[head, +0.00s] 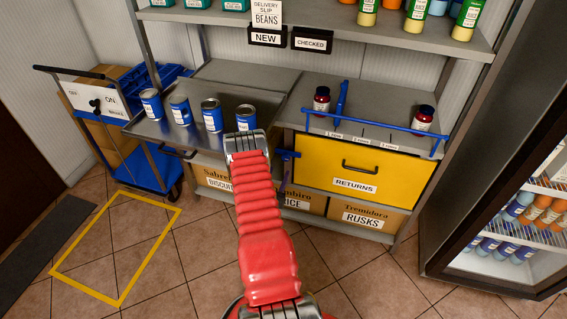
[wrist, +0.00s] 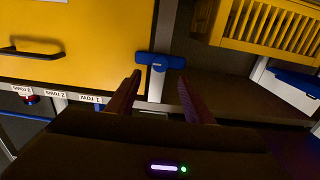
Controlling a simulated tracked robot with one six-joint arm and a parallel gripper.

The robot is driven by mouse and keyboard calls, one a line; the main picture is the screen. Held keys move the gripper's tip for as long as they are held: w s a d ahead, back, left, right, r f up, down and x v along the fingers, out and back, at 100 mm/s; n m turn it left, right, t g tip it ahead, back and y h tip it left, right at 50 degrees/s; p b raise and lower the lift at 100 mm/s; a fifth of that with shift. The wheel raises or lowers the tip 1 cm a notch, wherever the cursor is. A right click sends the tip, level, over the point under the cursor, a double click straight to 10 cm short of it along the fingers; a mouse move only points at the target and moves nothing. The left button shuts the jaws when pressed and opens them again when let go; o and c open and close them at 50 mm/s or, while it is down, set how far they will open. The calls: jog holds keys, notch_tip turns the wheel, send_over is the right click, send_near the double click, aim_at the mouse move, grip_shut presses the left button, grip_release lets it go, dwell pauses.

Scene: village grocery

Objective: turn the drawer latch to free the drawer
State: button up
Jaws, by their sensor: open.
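The yellow drawer (head: 328,164), labelled RETURNS and with a black handle, is closed under the right-hand shelf. The blue latch (head: 287,158) is at the drawer's left edge, partly hidden by my red arm. In the wrist view the drawer front (wrist: 90,45) fills the upper left and appears upside down. The latch shows there as a blue T-shaped bar (wrist: 160,61) with a pale stem, beside the drawer edge. My gripper (wrist: 160,77) is open, one finger to each side of the stem, with the bar just beyond the tips. Contact cannot be told. The fingers are hidden in the head view.
Several blue cans (head: 213,115) stand on the metal counter, left of my arm. A blue rail (head: 390,128) and dark red jars (head: 321,101) are above the drawer. Cardboard boxes (head: 369,215) sit below. A fridge (head: 520,215) stands right. A yellow crate (wrist: 265,25) shows in the wrist view.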

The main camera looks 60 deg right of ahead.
aim_at(285, 158)
jog(key=d, duration=0.2)
jog(key=w+d, duration=0.1)
jog(key=d, duration=0.5)
jog(key=shift+w+d, duration=0.15)
jog(key=shift+c, duration=0.5)
jog(key=c, duration=0.9)
